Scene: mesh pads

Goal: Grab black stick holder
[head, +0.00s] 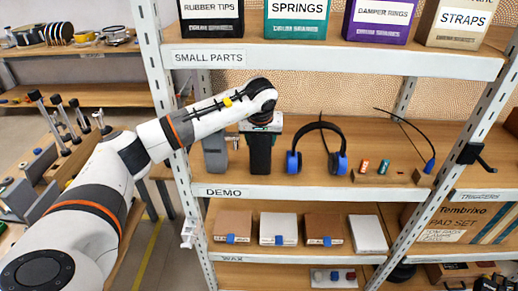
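A black upright holder (260,156) stands on the shelf labelled DEMO, left of the headphones. I take it to be the black stick holder; no stick shows clearly in it. My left arm reaches in from the left, and my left gripper (262,127) is at the top of this holder. The fingertips are hard to make out against the black, so I cannot tell whether they touch or grip it. A similar grey holder (215,154) stands just to its left. My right gripper is not in view.
Blue-and-black headphones (320,150) stand right of the holder, then small batteries (383,166) and a thin black rod with a blue end (429,164). Boxes, including one marked SPRINGS (296,18), fill the shelf above. A metal upright (172,130) stands at the left.

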